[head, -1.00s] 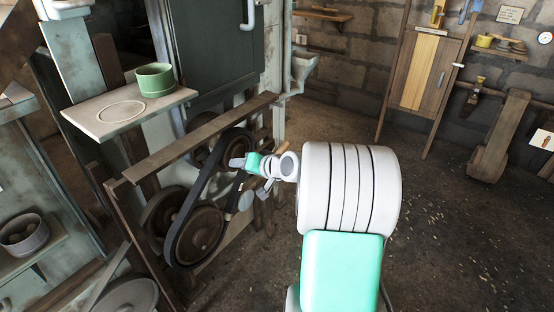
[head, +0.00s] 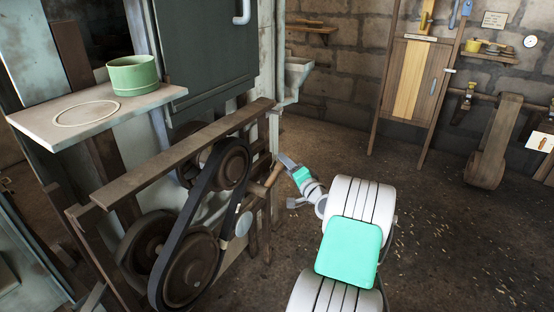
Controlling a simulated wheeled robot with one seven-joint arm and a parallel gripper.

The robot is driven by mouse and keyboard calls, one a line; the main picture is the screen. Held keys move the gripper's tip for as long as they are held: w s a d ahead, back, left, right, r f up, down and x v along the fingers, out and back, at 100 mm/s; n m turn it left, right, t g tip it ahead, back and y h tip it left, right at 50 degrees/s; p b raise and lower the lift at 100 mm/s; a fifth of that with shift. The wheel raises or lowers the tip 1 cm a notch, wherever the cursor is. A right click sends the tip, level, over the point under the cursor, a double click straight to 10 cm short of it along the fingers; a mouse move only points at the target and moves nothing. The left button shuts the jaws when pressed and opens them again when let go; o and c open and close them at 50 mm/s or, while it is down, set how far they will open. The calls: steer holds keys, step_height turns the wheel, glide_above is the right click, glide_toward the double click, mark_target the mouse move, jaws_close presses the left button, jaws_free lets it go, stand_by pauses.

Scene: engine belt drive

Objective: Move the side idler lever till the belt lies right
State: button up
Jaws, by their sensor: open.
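The black belt (head: 209,191) runs in a slanted loop around an upper pulley (head: 235,163) and a larger lower pulley (head: 191,271). A wooden handle (head: 270,178), apparently the side idler lever's, sticks out to the right of the belt. A pale round disc (head: 243,224) sits below it, beside the belt's right run; how it joins the handle is unclear. My gripper (head: 286,183) is open and empty, just right of the handle's outer end. One finger points up-left near the handle tip, the other lies lower. I cannot tell whether either touches it.
A wooden rail (head: 175,150) crosses above the belt drive. A shelf (head: 40,128) with a green bowl (head: 133,75) stands at the upper left. A dark cabinet (head: 212,50) rises behind.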

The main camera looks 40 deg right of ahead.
steer(key=w, duration=0.3)
steer(key=w+d, duration=0.1)
steer(key=w, duration=0.1)
steer(key=shift+w+b, duration=0.15)
steer(key=shift+b, duration=0.15)
steer(key=shift+a, duration=0.1)
jaws_close()
steer(key=shift+a, duration=0.1)
stand_by(0.8)
